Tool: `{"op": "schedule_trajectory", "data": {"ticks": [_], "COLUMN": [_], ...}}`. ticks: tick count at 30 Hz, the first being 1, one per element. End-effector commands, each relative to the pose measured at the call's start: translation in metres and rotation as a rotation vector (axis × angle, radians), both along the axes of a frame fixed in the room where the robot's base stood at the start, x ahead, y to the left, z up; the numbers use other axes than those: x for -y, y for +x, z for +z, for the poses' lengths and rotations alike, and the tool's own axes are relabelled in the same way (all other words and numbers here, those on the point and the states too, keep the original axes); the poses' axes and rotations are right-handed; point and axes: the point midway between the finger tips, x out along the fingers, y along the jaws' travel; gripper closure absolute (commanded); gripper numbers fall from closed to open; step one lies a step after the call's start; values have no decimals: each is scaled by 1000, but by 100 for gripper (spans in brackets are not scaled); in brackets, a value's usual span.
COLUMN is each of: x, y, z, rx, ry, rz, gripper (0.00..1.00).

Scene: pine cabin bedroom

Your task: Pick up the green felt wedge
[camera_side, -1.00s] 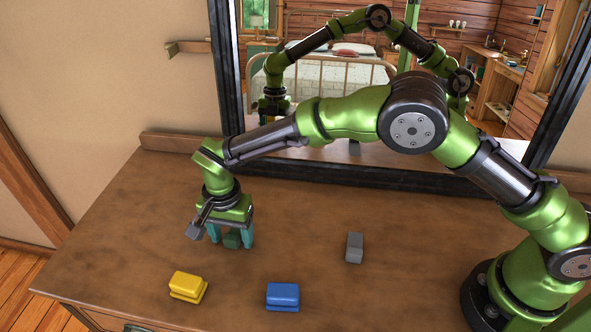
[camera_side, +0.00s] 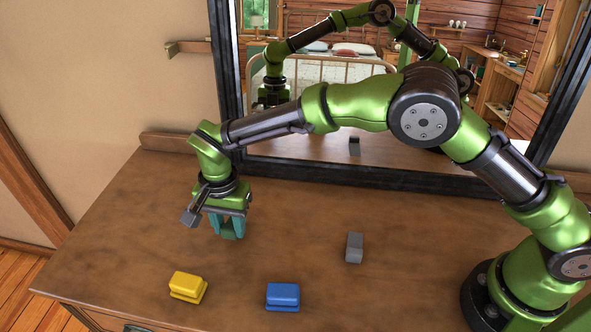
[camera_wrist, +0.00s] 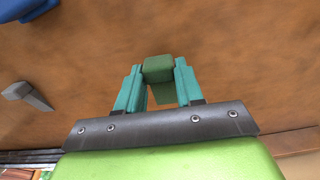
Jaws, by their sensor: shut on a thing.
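The green felt wedge (camera_wrist: 158,69) is between the teal fingers of my gripper (camera_wrist: 158,85) in the wrist view. The fingers are shut on its two sides. In the side view my gripper (camera_side: 228,228) is above the left part of the dresser top, and the green wedge (camera_side: 231,230) shows only partly between the fingers. The wedge appears held off the wood.
A yellow block (camera_side: 188,287) and a blue block (camera_side: 283,296) lie near the front edge of the wooden top (camera_side: 140,235). A grey wedge (camera_side: 354,247) lies right of centre. A dark-framed mirror (camera_side: 330,172) stands along the back.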

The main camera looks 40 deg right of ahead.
Motion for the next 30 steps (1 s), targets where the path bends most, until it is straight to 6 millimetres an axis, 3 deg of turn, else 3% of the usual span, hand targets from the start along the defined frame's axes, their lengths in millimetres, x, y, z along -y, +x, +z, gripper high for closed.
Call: {"op": "schedule_trajectory", "data": {"ticks": [5, 14, 15, 21, 27, 30], "x": [15, 56, 61, 83, 96, 104], "y": [-21, -77, -84, -113, -125, -119], "z": [7, 14, 14, 17, 15, 6], "rx": [-1, 0, 0, 1, -5, -14], "ry": [0, 1, 1, 2, -3, -16], "rz": [1, 1, 1, 1, -9, -31], "gripper": [92, 93, 100, 100, 100, 100]}}
